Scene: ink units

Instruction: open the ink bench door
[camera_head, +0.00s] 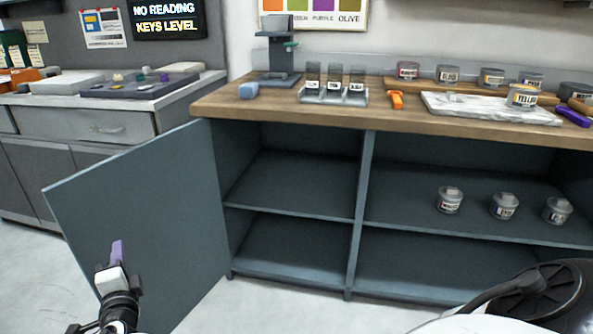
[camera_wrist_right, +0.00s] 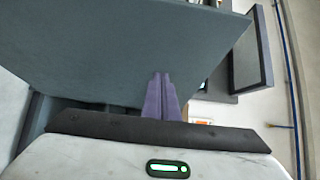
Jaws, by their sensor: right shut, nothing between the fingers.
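The ink bench door (camera_head: 140,225) is a blue-grey panel. It stands swung wide open at the left end of the bench (camera_head: 300,112), hinged at the left side. The left compartment behind it is exposed and empty. My right gripper (camera_head: 117,250), with purple fingers, is in front of the door's face at the lower left. Its fingers are shut with nothing between them. In the right wrist view the shut fingers (camera_wrist_right: 161,95) point at the door panel (camera_wrist_right: 130,45), which fills most of the view; I cannot tell whether they touch it. My left gripper is not in view.
Several ink jars (camera_head: 505,206) stand on the right shelf. The wooden top holds a grey stand (camera_head: 277,50), a white slab (camera_head: 480,107) and more jars. A grey cabinet (camera_head: 80,130) stands at the left. Pale floor (camera_head: 270,310) is clear before the bench.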

